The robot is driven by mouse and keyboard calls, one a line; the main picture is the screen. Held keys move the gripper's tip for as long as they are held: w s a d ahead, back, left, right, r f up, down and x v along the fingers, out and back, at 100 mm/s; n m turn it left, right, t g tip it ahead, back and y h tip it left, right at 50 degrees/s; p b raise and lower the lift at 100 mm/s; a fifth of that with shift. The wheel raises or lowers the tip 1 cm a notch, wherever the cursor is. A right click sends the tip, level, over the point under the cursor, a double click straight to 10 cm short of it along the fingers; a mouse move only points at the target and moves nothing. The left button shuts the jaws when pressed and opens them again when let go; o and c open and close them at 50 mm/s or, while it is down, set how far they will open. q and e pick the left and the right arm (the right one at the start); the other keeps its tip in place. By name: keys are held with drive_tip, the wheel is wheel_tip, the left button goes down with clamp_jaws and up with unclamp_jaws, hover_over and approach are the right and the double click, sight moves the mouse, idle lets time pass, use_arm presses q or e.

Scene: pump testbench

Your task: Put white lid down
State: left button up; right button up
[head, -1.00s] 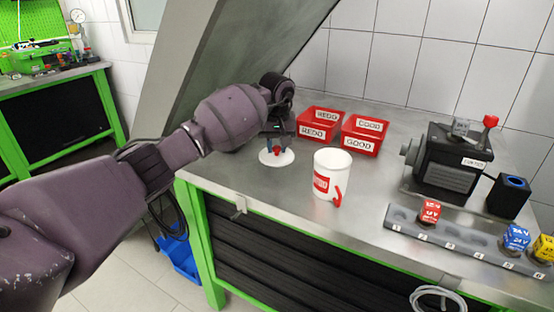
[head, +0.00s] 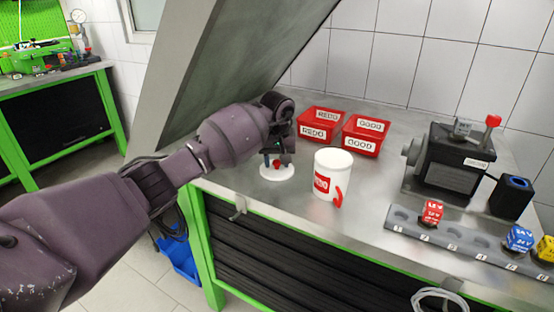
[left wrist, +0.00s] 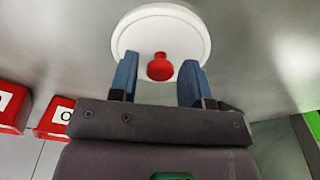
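The white lid (head: 277,175) is a round disc with a red knob. It appears to lie flat on the steel bench top, left of the white mug (head: 333,172). My left gripper (head: 276,159) is right above the lid, and its fingers partly hide it. In the left wrist view the lid (left wrist: 190,30) is in front of the gripper (left wrist: 158,78). The blue fingers stand apart on either side of the red knob (left wrist: 160,67), with a gap on both sides. My right gripper is not in view.
Red bins labelled REDO (head: 313,133) and GOOD (head: 361,146) stand behind the mug. A dark pump motor (head: 447,165) and a grey holder (head: 455,240) with coloured blocks are on the right. The bench's front edge is close to the lid.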

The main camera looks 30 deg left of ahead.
sight(277, 171)
use_arm(q)
drive_tip(key=shift+o, duration=0.4)
drive_tip(key=shift+r, duration=0.15)
drive_tip(key=shift+r, duration=0.25)
wheel_tip(277, 171, up, 12)
drive_tip(key=s+p, duration=0.1)
drive_tip(key=shift+s+d+f, duration=0.15)
drive_tip(key=shift+d+f, duration=0.1)
drive_tip(key=shift+d, duration=0.1)
